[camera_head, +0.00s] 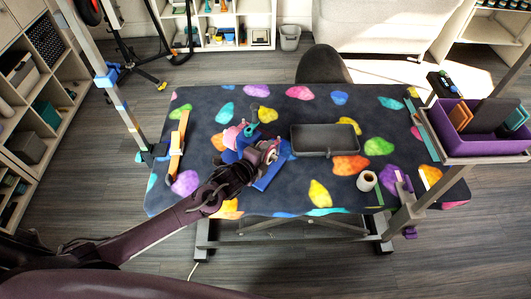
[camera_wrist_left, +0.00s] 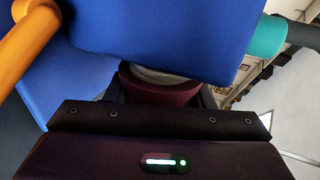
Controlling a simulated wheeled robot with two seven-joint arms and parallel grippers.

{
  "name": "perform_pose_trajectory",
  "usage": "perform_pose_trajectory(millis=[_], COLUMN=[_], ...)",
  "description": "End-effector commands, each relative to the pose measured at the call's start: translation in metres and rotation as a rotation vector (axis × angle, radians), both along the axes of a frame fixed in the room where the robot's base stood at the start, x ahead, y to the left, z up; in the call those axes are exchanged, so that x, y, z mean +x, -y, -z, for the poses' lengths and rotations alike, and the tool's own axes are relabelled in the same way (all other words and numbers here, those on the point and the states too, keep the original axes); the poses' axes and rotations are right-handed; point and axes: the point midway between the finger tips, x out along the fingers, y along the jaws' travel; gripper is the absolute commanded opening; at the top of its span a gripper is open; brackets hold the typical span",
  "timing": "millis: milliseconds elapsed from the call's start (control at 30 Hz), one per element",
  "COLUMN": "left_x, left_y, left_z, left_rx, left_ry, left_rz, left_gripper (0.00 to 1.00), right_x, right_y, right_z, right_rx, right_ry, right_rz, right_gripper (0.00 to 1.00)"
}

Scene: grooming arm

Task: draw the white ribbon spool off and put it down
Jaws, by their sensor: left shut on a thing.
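My left gripper (camera_head: 262,153) is at the blue stand (camera_head: 268,178) near the middle of the table. In the left wrist view the gripper (camera_wrist_left: 160,88) is shut on a round whitish thing (camera_wrist_left: 158,75), apparently the white ribbon spool, right under a blue panel (camera_wrist_left: 165,25) of the stand. The panel hides most of it, so I cannot tell whether it is still on a peg. An orange rod (camera_wrist_left: 22,40) and a teal rod (camera_wrist_left: 266,36) show on either side. My right gripper is not in view.
The dark table (camera_head: 200,205) has coloured spots. A grey tray (camera_head: 310,139) lies right of the stand. A white roll (camera_head: 367,181) stands at the front right. An orange strap-like thing (camera_head: 178,140) lies left. A purple bin (camera_head: 470,130) and posts border the right side.

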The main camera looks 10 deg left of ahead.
Motion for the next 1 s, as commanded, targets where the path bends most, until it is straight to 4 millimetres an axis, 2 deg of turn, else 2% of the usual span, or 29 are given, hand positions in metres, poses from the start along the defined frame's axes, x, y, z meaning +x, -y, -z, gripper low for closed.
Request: perform_pose_trajectory(millis=[467, 1000], left_x=[-0.001, -0.012], left_y=[0.003, 0.038], left_z=[-0.002, -0.005], left_rx=[0.000, -0.002], left_ry=[0.001, 0.001], left_rz=[0.000, 0.001], left_gripper=[0.14, 0.14], right_x=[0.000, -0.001], right_y=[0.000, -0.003], right_z=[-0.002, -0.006], right_rx=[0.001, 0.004], right_ry=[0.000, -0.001], right_rz=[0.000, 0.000], right_gripper=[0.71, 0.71])
